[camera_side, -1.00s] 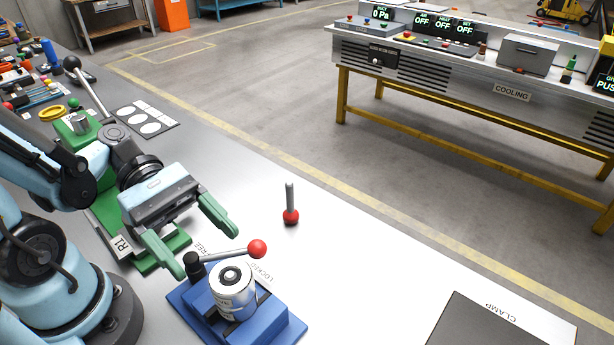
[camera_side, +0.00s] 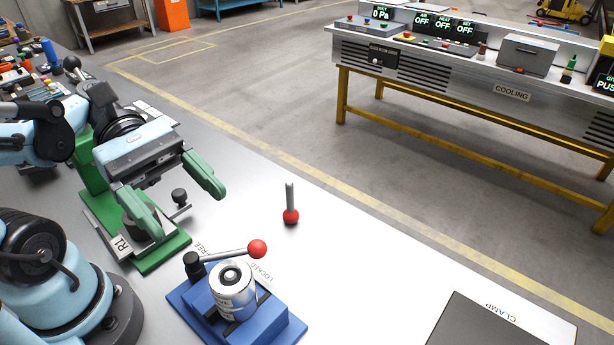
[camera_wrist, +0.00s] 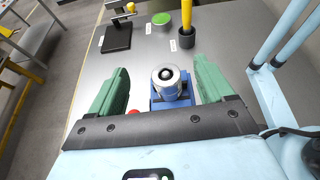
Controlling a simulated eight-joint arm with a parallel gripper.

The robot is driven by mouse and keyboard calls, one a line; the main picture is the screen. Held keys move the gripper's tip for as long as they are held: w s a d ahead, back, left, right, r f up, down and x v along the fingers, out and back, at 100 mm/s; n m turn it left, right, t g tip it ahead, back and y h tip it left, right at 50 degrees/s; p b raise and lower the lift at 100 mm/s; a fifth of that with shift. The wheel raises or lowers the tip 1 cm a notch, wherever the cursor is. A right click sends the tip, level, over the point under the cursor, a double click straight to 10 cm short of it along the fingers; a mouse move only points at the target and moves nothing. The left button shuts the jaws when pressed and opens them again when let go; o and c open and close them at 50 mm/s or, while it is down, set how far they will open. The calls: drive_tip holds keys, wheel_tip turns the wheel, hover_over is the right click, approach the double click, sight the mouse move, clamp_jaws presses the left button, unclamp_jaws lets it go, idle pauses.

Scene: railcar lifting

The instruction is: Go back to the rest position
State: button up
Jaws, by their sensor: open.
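My gripper (camera_side: 180,196) has two green fingers spread apart with nothing between them. In the side view it hangs in the air over the green fixture (camera_side: 168,252) labelled R1, up and left of the blue clamp. The blue clamp (camera_side: 285,330) holds a silver cylinder (camera_side: 232,290). Its lever with a red ball (camera_side: 257,249) points right, by the word LOCKED. In the wrist view the fingers (camera_wrist: 160,90) stand open, and the silver cylinder (camera_wrist: 168,84) shows in the gap between them, farther off. Part of the green fixture is hidden behind my gripper.
A grey pin with a red ball base (camera_side: 290,205) stands on the bare table. A dark plate (camera_side: 480,325) marked CLAMP lies at the front right. A cooling bench (camera_side: 500,85) stands across the floor. Small tools crowd the far left.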

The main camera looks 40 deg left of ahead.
drive_tip(key=w+a+f+m+t+y, duration=0.3)
drive_tip(key=w+a+f+m+y, duration=0.15)
drive_tip(key=f+m+y, duration=0.3)
drive_tip(key=w+a+r+m+t+y, duration=0.2)
drive_tip(key=w+a+m+t+y, duration=0.2)
drive_tip(key=m, duration=0.6)
drive_tip(key=w+a+y, duration=0.1)
drive_tip(key=w+y, duration=0.1)
drive_tip(key=w, duration=0.1)
drive_tip(key=shift+w+a+m, duration=0.15)
drive_tip(key=shift+w+m, duration=0.1)
drive_tip(key=shift+m, duration=0.1)
idle(0.4)
